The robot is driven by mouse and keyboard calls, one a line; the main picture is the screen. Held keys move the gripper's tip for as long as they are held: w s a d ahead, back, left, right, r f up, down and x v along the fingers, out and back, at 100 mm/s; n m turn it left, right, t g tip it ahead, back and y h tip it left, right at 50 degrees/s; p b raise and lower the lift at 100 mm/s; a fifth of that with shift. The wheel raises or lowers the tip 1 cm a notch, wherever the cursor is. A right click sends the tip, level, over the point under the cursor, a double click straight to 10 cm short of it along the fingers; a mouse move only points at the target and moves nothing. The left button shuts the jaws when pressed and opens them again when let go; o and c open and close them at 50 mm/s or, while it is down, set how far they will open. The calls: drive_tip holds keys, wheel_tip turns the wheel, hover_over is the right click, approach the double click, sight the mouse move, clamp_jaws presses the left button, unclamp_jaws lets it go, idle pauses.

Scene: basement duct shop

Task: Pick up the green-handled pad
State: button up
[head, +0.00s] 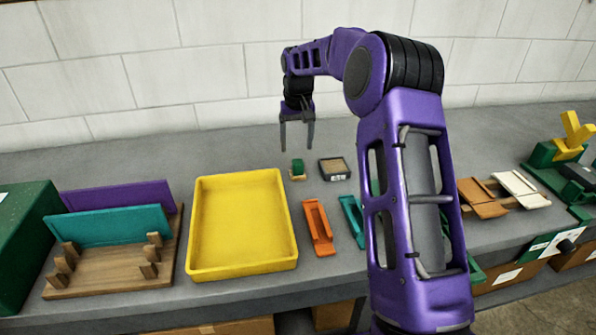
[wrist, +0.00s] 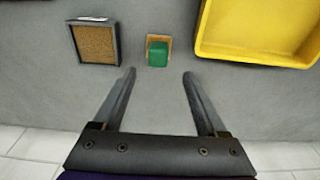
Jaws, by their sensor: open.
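The green-handled pad (head: 298,169) stands on the grey bench, between the yellow tray and a small dark-framed box. In the wrist view the pad (wrist: 158,52) shows a green block handle on a tan base, ahead of the fingertips and roughly centred between them. My gripper (head: 297,147) is above the bench, with its fingers pointing down. In the wrist view my gripper (wrist: 160,74) is open, with nothing between its fingers.
The yellow tray (head: 192,230) is left of the pad, and the dark-framed box (head: 334,168) is close on its right. An orange holder (head: 318,228) lies nearer the front. A wooden rack (head: 105,278) with purple and teal panels stands at left. The wall is behind.

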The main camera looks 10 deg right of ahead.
sight(298, 161)
wheel_tip(298, 161, down, 2)
drive_tip(key=shift+w+f, duration=0.15)
drive_tip(key=shift+f, duration=0.05)
wheel_tip(298, 161, down, 5)
drive_tip(key=shift+d+f, duration=0.1)
drive_tip(key=shift+d, duration=0.05)
clamp_jaws()
idle(0.4)
